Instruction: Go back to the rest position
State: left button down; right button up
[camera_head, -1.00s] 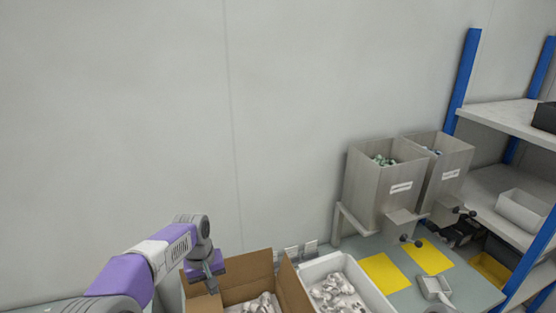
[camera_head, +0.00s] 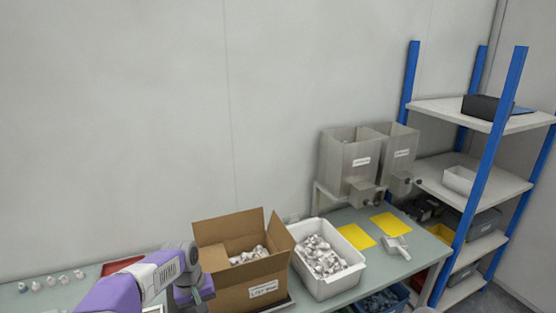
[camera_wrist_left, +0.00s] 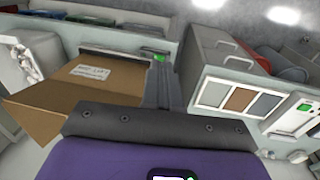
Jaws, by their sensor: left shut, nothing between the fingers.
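My left arm comes in from the lower left, with its purple and grey wrist bent downward. My left gripper (camera_head: 190,299) is low at the bottom edge, just left of the open cardboard box (camera_head: 262,275). It is shut and empty, and its fingertips are partly cut off in the head view. In the left wrist view the cardboard box (camera_wrist_left: 75,92) lies ahead and to the left, apart from the gripper. My right gripper is in neither view.
A white bin (camera_head: 330,283) of white parts stands right of the box. Two metal hoppers (camera_head: 347,165), yellow mats (camera_head: 356,236) and a scoop (camera_head: 396,248) are further right. A blue-posted shelf (camera_head: 487,155) stands at the right. Small caps (camera_head: 52,281) and a red tray (camera_head: 122,265) lie at left.

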pick_arm(q)
jog(key=s+d+f+h+b, duration=0.1)
jog(key=s+d+f, duration=0.1)
jog(key=f, duration=0.6)
jog(key=s+d+f+m+b, duration=0.1)
jog(key=s+f+b, duration=0.15)
jog(key=f, duration=0.65)
jog(key=s+d+f+h+b, duration=0.1)
jog(key=s+d+f, duration=0.1)
jog(key=f, duration=0.6)
jog(key=s+d+f+h+b, duration=0.1)
jog(key=s+d+f+b, duration=0.2)
jog(key=s+f, duration=0.9)
jog(key=s+d, duration=0.2)
jog(key=s, duration=0.2)
jog(key=shift+d+m+b, duration=0.15)
jog(key=shift+m+b, duration=0.15)
jog(key=shift+b, duration=0.05)
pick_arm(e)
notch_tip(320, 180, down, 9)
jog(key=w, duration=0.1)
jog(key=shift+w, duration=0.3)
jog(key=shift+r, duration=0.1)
